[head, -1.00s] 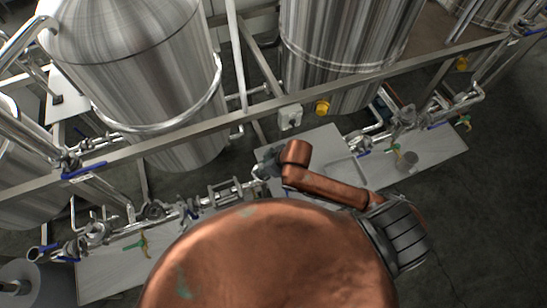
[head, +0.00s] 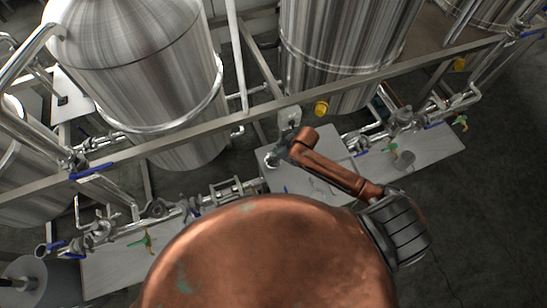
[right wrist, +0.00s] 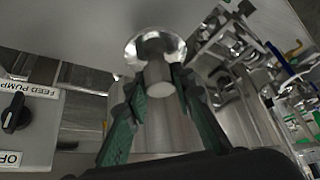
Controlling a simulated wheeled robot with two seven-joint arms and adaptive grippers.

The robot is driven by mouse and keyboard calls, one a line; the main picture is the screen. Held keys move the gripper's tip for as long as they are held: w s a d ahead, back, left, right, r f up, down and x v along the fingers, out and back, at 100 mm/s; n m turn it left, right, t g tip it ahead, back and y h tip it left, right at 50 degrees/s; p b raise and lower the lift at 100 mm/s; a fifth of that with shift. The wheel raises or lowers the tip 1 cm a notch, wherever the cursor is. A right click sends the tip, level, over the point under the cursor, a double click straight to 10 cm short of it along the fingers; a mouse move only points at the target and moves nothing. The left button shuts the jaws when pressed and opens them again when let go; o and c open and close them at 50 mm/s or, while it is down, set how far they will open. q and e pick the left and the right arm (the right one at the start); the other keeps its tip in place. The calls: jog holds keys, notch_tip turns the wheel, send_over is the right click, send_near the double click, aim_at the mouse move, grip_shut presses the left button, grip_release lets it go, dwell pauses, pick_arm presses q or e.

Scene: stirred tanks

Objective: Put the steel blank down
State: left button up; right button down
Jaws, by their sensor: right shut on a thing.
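In the right wrist view the steel blank (right wrist: 158,78) is a short bright cylinder with a wide shiny round flange behind it. My right gripper (right wrist: 156,86) is shut on the blank, with green-padded fingers on both sides of the cylinder. The flange lies close to a plain grey surface (right wrist: 75,25); I cannot tell whether they touch. In the head view my right gripper (head: 273,157) is small, over the grey steel tabletop (head: 335,143) between the tanks and my body. The blank is hard to make out there. My left gripper is not in view.
Large steel tanks (head: 135,75) stand behind a steel rail (head: 240,125). Pipes and blue-handled valves (head: 88,172) run on both sides. A yellow fitting (head: 321,108) hangs under the rail. The right wrist view shows a "FEED PUMP" panel with a black knob (right wrist: 16,112).

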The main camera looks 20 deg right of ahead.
jog(key=shift+w+d+f, duration=0.15)
jog(key=shift+w+f, duration=0.05)
jog(key=shift+w+d+f, duration=0.1)
jog(key=shift+d+f, duration=0.05)
jog(key=shift+f, duration=1.55)
jog(key=shift+f, duration=0.15)
jog(key=c, duration=1.7)
grip_release()
jog(key=shift+o, duration=0.2)
jog(key=v, duration=1.2)
